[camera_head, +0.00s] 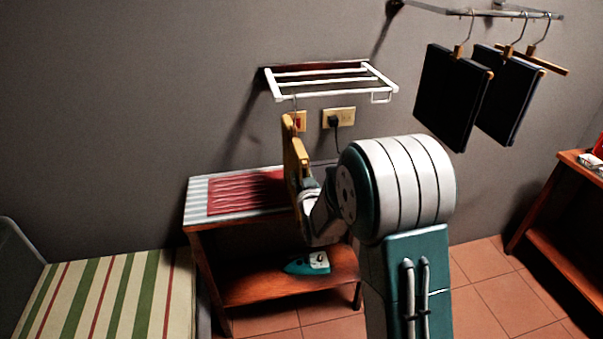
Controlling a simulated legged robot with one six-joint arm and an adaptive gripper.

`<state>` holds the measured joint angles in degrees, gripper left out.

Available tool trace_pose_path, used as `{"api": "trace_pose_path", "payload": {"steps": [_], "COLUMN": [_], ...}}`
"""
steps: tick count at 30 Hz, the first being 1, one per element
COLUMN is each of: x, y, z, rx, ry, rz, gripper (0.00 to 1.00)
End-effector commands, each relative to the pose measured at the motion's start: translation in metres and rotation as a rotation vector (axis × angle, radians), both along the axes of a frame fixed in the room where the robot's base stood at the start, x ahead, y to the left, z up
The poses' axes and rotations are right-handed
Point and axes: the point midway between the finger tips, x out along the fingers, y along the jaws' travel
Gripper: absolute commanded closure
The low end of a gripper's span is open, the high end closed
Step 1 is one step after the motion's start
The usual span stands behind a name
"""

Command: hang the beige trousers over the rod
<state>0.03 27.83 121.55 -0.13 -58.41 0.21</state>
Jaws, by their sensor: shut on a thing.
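The metal rod (425,8) is at the top right, well to the right of and above the trousers. Dark folded trousers (452,97) hang from it on hangers, with an emptier-looking hanger (545,65) at the right.
A white wall rack (330,82) projects above the trousers. Below it are a switch and a socket with a plug (338,118). A wooden table (195,218) bears a red cloth (245,192); an iron (308,264) sits on its shelf. A striped bed (105,300) stands left, a shelf (560,240) right.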

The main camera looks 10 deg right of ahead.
Motion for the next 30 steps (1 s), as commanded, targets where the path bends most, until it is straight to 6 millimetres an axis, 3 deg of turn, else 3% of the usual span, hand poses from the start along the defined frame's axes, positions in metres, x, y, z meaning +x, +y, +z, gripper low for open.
{"api": "trace_pose_path", "payload": {"steps": [8,9,11,23,30], "x": [0.0,0.0,0.0,-0.001,-0.029], "y": [0.0,0.0,0.0,0.0,0.0], "z": [0.001,0.001,0.001,-0.002,-0.001], "rx": [0.0,0.0,0.0,0.0,0.0], "ry": [-0.004,-0.004,-0.003,0.003,0.002], "rz": [0.0,0.0,0.0,0.0,0.0], "gripper": [1.0,0.4,0.18,0.18,0.18]}}
